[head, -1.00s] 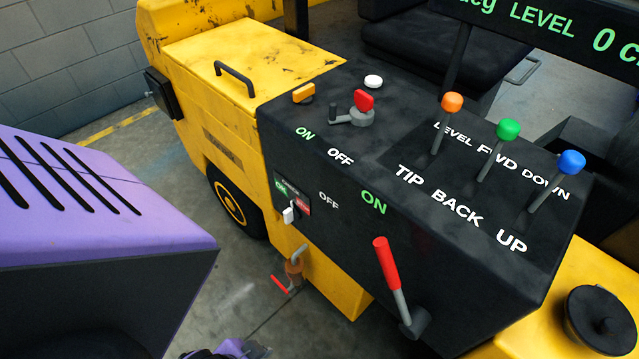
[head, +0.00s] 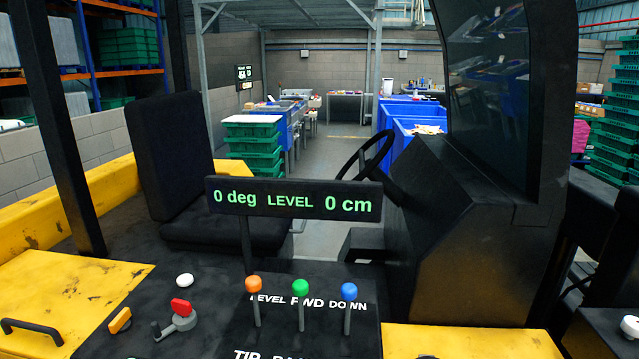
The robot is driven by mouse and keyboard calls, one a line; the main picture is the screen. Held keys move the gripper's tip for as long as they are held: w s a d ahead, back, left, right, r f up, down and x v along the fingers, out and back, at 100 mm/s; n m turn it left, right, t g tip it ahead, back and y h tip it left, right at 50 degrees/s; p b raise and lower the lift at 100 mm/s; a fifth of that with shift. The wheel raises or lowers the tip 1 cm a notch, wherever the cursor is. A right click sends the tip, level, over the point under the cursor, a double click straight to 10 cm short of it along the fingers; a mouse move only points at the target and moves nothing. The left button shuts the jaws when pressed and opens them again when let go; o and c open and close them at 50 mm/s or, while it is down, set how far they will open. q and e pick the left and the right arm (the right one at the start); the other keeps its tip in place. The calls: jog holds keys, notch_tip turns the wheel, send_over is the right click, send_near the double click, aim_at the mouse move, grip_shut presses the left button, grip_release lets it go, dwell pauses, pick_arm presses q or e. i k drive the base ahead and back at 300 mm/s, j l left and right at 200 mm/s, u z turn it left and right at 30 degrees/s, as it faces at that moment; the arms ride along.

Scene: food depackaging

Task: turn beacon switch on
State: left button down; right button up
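The forklift's black control panel (head: 215,285) shows at the bottom of the head view. On its left part are an orange rocker switch (head: 120,320), a white round button (head: 184,280) and a grey rotary switch with a red knob (head: 178,319). No beacon label is readable, so I cannot tell which control is the beacon switch or how it is set. The panel's front face is out of view. Neither of my grippers is in view.
Three levers with orange (head: 253,284), green (head: 300,287) and blue (head: 349,291) knobs stand on the panel. Behind them a display (head: 293,200) reads 0 deg, LEVEL, 0 cm. A seat (head: 170,150), steering wheel (head: 370,158) and dark upright posts (head: 60,120) lie beyond.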

aim_at(121, 323)
jog(key=u, duration=1.3)
